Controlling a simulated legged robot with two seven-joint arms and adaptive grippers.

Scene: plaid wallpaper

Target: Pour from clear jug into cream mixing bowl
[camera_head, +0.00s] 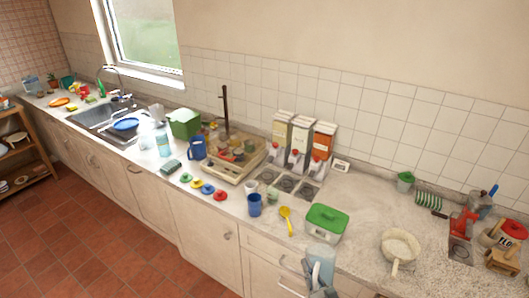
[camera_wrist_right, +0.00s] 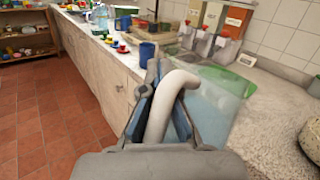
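The clear jug (camera_head: 319,262) is at the bottom of the head view, in front of the counter edge area. My right gripper (camera_head: 322,291) is shut on its pale curved handle, which shows between the fingers in the right wrist view (camera_wrist_right: 160,108). The jug's see-through body (camera_wrist_right: 212,103) is beyond the fingers there. The cream mixing bowl (camera_head: 401,243) stands on the counter to the right of the jug, with a pale handle-like part pointing to the front. Its rim edge shows at the right of the wrist view (camera_wrist_right: 313,140). My left gripper is not in view.
A green-lidded container (camera_head: 326,222) stands just behind the jug. A yellow spoon (camera_head: 286,218) and blue cup (camera_head: 255,205) are to its left. The counter between container and bowl is clear.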

